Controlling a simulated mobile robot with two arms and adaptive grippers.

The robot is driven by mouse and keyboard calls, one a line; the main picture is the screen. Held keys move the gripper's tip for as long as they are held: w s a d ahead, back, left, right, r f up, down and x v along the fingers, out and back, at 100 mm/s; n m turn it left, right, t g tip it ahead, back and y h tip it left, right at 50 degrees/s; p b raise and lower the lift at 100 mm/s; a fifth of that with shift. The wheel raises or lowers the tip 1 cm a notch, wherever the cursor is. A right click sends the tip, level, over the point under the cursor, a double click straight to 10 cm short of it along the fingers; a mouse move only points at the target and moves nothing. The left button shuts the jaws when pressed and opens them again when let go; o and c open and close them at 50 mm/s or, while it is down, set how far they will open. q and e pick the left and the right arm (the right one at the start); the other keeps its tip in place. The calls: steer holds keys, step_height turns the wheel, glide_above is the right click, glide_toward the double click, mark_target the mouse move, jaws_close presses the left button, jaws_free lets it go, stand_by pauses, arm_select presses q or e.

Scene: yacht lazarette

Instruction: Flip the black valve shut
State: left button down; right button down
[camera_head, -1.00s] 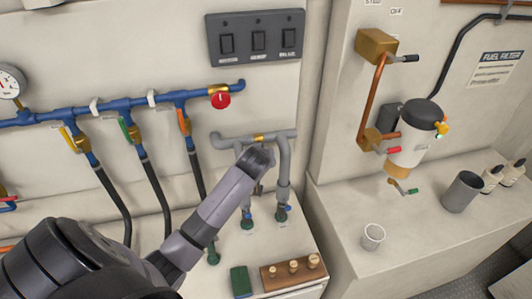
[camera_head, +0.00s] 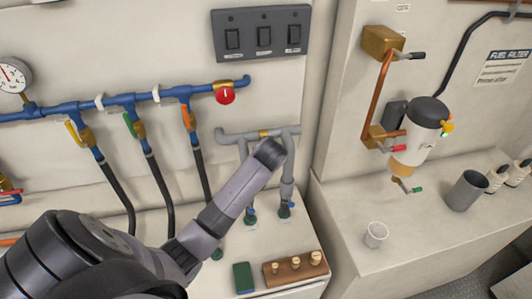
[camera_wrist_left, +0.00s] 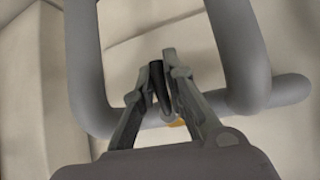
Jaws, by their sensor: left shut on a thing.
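The black valve's handle (camera_wrist_left: 159,84) stands between the fingers of my left gripper (camera_wrist_left: 160,78) in the left wrist view. The gripper is shut on it. Part of the valve's brass body (camera_wrist_left: 177,122) shows beside the right finger, on a thick grey pipe. In the head view the brass body (camera_head: 265,133) sits on the grey pipe run (camera_head: 236,134) below the switch panel. There my left wrist hides the handle and the fingers. My right gripper is not in view.
Grey vertical pipes (camera_wrist_left: 88,65) flank my left gripper closely on both sides. A blue manifold (camera_head: 60,113) with yellow, green and orange levers is at the left. A wooden block with pegs (camera_head: 292,271) and a green box (camera_head: 243,277) lie below. A fuel filter (camera_head: 420,140) is at the right.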

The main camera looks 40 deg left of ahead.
arm_select(q)
steer(key=c, duration=1.6)
jaws_free()
steer(key=shift+c, duration=0.2)
steer(key=shift+r, duration=0.1)
steer(key=v, duration=1.2)
